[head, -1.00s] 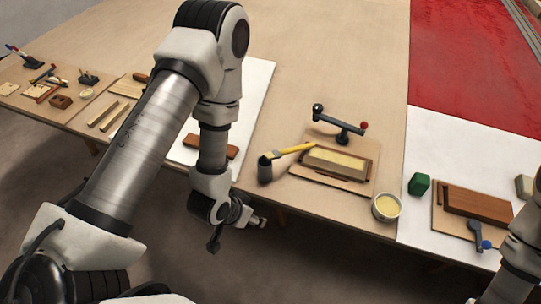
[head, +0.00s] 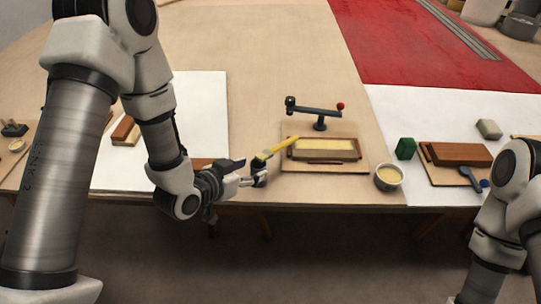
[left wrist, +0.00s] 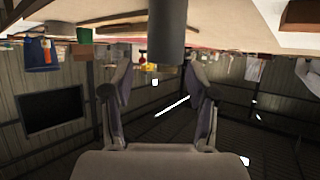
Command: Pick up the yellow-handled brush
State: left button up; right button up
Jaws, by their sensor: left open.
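The brush's yellow handle (head: 277,148) slants up to the right beside the wooden block on its board. In the earlier head view it rises from a small dark pot; the pot is now largely hidden by my gripper. My left gripper (head: 255,173) is open at the table's front edge, close to the handle's lower end. In the left wrist view, which is upside down, a dark grey cylinder (left wrist: 167,30), seemingly the pot, stands ahead between the open fingers (left wrist: 158,88). A bit of yellow (left wrist: 149,67) shows beside it. My right gripper is out of view.
Behind the brush stands a dark clamp-like tool with a red knob (head: 320,112). A tub of pale yellow stuff (head: 388,177) and a green block (head: 406,148) are to the right. A white sheet (head: 205,110) lies behind my left arm.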

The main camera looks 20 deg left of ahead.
aim_at(267, 153)
pick_arm(q)
jog(key=shift+w+d+r+b, duration=0.15)
jog(key=shift+w+b, duration=0.45)
jog(key=shift+b, duration=0.05)
jog(key=shift+r+t, duration=0.2)
jog(key=shift+t, duration=0.1)
jog(key=shift+w, duration=0.3)
jog(key=x, duration=0.4)
jog(key=p+x, duration=0.1)
jog(key=x, duration=0.1)
jog(key=shift+w+r, duration=0.3)
jog(key=shift+w, duration=0.15)
jog(key=shift+w+f, duration=0.15)
jog(key=shift+w, duration=0.15)
grip_shut()
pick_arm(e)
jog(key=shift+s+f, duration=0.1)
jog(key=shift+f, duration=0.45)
